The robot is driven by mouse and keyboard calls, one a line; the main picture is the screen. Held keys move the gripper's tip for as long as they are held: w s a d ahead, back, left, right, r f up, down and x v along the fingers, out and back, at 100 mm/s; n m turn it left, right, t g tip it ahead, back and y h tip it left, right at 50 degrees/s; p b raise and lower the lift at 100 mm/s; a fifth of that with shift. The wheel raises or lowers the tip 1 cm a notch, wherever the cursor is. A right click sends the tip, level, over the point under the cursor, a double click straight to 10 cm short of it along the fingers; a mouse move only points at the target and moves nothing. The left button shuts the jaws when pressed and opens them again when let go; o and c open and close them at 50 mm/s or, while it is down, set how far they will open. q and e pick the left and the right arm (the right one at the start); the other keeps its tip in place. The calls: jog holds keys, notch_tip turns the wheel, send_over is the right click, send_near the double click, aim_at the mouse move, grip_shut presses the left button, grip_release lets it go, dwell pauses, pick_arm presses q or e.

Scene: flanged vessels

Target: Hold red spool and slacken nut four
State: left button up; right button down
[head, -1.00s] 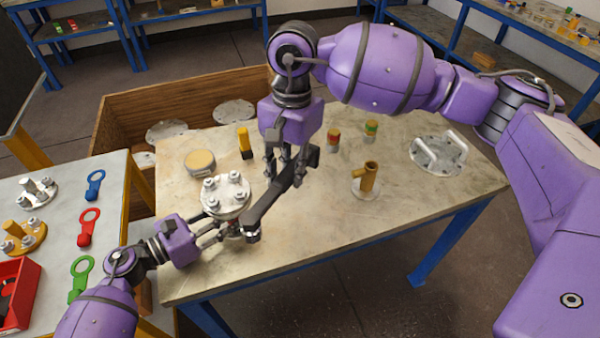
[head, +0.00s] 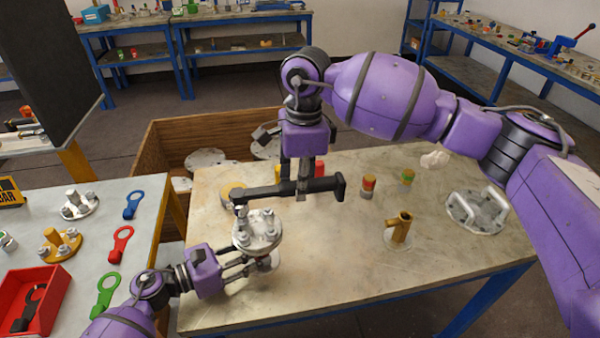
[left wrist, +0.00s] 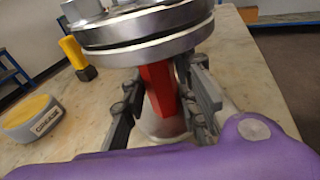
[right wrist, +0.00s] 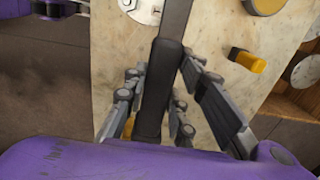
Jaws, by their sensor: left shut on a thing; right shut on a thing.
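The red spool (left wrist: 160,88) shows in the left wrist view as a red neck under a stacked metal flange (left wrist: 140,35). The flange (head: 258,232) with several nuts on top stands upright on the table in the head view. My left gripper (head: 258,264) is shut on the spool's red neck, below the flange. My right gripper (head: 301,186) is shut on a dark long-handled wrench (head: 268,192), which also shows in the right wrist view (right wrist: 165,90). The wrench lies level above the table, its left end near the flange's far-left nut. I cannot tell if they touch, nor which nut is four.
A yellow-topped tin (head: 228,190) sits behind the flange, partly covered by the wrench. A brass pipe piece (head: 398,228), two small cans (head: 368,186) and a handled plate (head: 477,210) stand to the right. A side table holds coloured tags (head: 121,243). The front right table is clear.

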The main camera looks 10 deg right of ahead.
jog(key=shift+f, duration=0.2)
dwell(0.4)
jog(key=shift+f, duration=1.05)
